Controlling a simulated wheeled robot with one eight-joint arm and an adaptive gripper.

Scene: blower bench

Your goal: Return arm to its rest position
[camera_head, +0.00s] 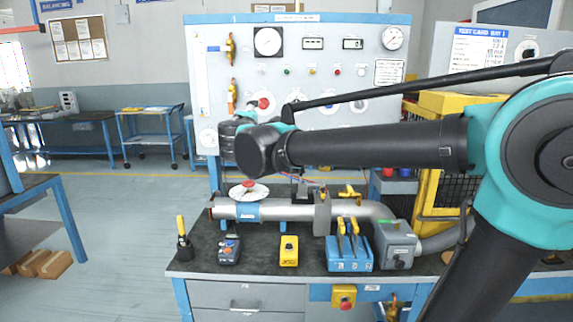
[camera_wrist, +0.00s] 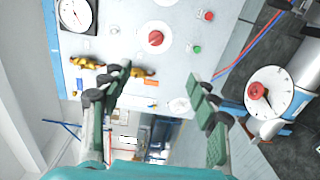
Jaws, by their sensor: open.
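My arm reaches in from the right in the head view, across the front of the white gauge panel (camera_head: 340,75) and above the bench (camera_head: 205,262). My gripper is mostly hidden behind my own wrist in the head view. In the wrist view my gripper (camera_wrist: 161,82) shows two dark green fingers spread wide apart, with nothing between them. Its fingers point toward the panel (camera_wrist: 120,20), with the red knob (camera_wrist: 155,38) beyond the fingertips. The view is tilted.
On the bench are a grey pipe with a white disc and red knob (camera_head: 249,190), a yellow box (camera_head: 289,251), a blue block with yellow handles (camera_head: 348,258), and a grey switch box (camera_head: 398,245). Open floor (camera_head: 110,230) lies to the left.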

